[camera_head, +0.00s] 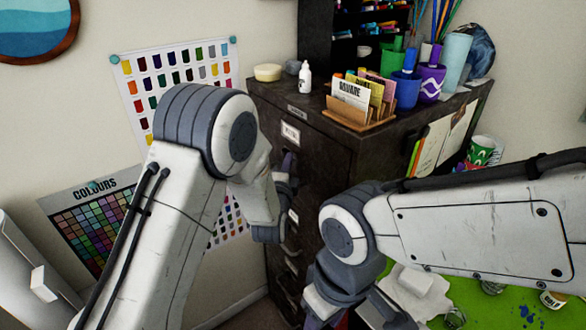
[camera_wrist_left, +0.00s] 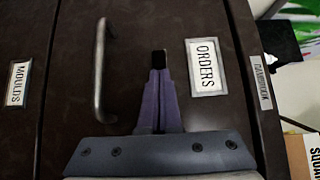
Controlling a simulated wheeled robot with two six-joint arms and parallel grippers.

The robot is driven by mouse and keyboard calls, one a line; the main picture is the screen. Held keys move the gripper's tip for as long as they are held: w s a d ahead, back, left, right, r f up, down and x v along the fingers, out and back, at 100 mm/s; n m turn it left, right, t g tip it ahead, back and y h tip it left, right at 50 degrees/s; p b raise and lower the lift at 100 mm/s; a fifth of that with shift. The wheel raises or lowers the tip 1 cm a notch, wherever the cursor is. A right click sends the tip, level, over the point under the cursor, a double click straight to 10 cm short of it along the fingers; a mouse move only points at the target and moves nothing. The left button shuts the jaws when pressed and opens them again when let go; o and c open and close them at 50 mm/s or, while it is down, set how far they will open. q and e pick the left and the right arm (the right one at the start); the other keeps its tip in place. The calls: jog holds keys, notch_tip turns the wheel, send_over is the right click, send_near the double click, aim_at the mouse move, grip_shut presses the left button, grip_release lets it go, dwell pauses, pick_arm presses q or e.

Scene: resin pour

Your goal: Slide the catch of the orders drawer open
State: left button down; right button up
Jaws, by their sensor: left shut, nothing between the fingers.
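The dark metal cabinet (camera_head: 318,140) stands at the centre in the head view, its drawer fronts facing left. In the left wrist view the orders drawer shows sideways, with its ORDERS label (camera_wrist_left: 206,66) and a metal bar handle (camera_wrist_left: 102,70). My left gripper (camera_wrist_left: 158,75) is shut and empty, pointing at the drawer front between handle and label. A small black piece (camera_wrist_left: 159,58) shows right at its fingertips; I cannot tell whether it is the catch or whether they touch. My right gripper (camera_head: 345,312) is low in the head view, its fingers partly hidden.
On the cabinet top are a card holder (camera_head: 352,116), a white bottle (camera_head: 305,78) and several coloured cups (camera_head: 407,88). A MOULDS label (camera_wrist_left: 17,83) marks the neighbouring drawer. A green surface (camera_head: 510,305) with a white block lies at the lower right, under my right arm.

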pick_arm(q)
jog(key=shift+a, duration=0.1)
jog(key=s+d+b, duration=0.1)
jog(key=s+b, duration=0.3)
jog(key=s, duration=0.9)
pick_arm(e)
jog(key=f, duration=0.2)
jog(key=s+f, duration=0.1)
jog(key=f, duration=0.1)
jog(key=shift+d, duration=0.1)
